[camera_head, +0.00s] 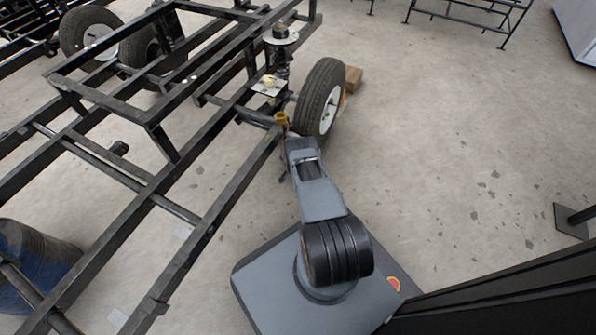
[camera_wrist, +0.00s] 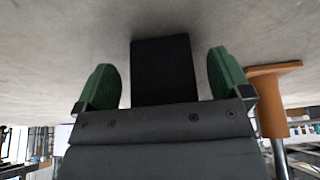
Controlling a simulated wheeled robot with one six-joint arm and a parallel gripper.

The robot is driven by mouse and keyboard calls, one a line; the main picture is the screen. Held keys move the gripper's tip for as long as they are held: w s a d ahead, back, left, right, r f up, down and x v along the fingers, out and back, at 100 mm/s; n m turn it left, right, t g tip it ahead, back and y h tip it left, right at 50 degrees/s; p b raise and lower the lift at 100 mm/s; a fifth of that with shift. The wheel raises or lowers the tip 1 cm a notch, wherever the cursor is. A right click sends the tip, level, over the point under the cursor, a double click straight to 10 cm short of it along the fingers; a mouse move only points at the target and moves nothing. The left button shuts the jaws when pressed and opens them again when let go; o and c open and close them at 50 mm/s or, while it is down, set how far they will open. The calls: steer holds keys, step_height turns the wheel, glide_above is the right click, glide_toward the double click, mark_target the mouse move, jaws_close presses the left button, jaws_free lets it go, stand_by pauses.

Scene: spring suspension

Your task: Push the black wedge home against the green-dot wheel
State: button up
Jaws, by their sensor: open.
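The near wheel (camera_head: 314,92), a black tyre with a pale hub, stands upright beside the frame in the head view. Small dark or greenish marks show on its hub, too small to tell as a green dot. My arm reaches toward it from below, ending left of its lower edge; the gripper is too small there to read. In the wrist view my gripper (camera_wrist: 165,80) is open, its green fingertips apart. A black block (camera_wrist: 165,62) shows between them, with gaps on both sides. I cannot tell whether it is the black wedge. No wedge is clear in the head view.
A black metal chassis frame (camera_head: 150,125) fills the left. A wooden block (camera_head: 353,79) lies behind the tyre. An orange-brown flanged part (camera_wrist: 270,95) is right of the gripper. Open concrete floor (camera_head: 460,150) lies right.

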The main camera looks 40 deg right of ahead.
steer(key=shift+w+d+f+b, duration=0.15)
steer(key=shift+f+b, duration=0.15)
steer(key=shift+f, duration=0.15)
steer(key=c, duration=1.3)
steer(key=shift+w+d, duration=0.3)
steer(key=shift+d, duration=0.25)
steer(key=shift+w+d, duration=0.25)
steer(key=shift+d, duration=0.3)
steer(key=o, duration=1.3)
